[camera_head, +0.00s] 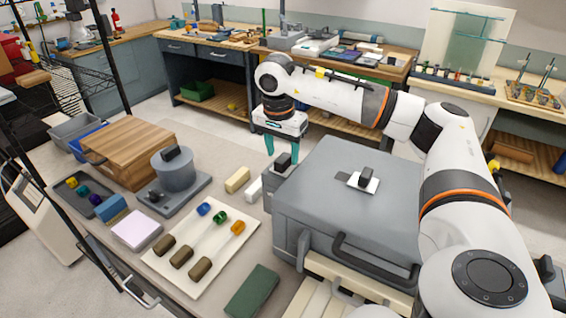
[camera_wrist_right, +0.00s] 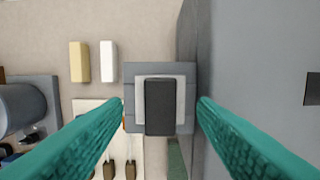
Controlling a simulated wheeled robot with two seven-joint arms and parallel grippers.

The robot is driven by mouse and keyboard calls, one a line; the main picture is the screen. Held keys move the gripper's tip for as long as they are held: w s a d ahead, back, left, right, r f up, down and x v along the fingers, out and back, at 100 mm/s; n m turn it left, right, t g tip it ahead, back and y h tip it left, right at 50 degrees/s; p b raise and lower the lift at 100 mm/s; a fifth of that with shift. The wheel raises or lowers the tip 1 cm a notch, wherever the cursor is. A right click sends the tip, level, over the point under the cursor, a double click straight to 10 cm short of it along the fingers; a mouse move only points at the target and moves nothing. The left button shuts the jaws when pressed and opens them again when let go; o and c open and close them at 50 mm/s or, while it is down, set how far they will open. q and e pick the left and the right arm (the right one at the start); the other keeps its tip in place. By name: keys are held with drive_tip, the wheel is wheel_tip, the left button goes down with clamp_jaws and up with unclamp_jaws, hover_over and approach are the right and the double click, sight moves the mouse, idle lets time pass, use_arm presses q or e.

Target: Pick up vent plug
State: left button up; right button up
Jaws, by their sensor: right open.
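A dark upright block (camera_wrist_right: 160,107), which looks like the vent plug, stands in a pale square recess on a small grey housing (camera_wrist_right: 131,90). In the head view, the dark block (camera_head: 284,161) sits at the left side of the large grey case. My right gripper (camera_head: 282,148) points down just above it, with teal fingers. In the right wrist view, the fingers are open, one on each side of the block, with clear gaps; nothing is held. Another dark knob (camera_head: 366,173) stands on a white plate on the case lid. My left gripper is not in view.
The large grey case (camera_head: 330,207) stands close on the right. A cream block (camera_head: 237,180) and a white block (camera_head: 254,187) lie left of the housing. A white board (camera_head: 172,282) holds coloured-ended rods. A grey cylinder (camera_head: 173,173) stands farther left.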

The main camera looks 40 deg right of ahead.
drive_tip(key=shift+d+f, duration=0.15)
drive_tip(key=shift+f, duration=0.6)
drive_tip(key=shift+d+f, duration=0.1)
drive_tip(key=shift+f, duration=0.6)
drive_tip(key=c, duration=0.6)
drive_tip(key=shift+c, duration=0.2)
drive_tip(key=shift+r, duration=0.15)
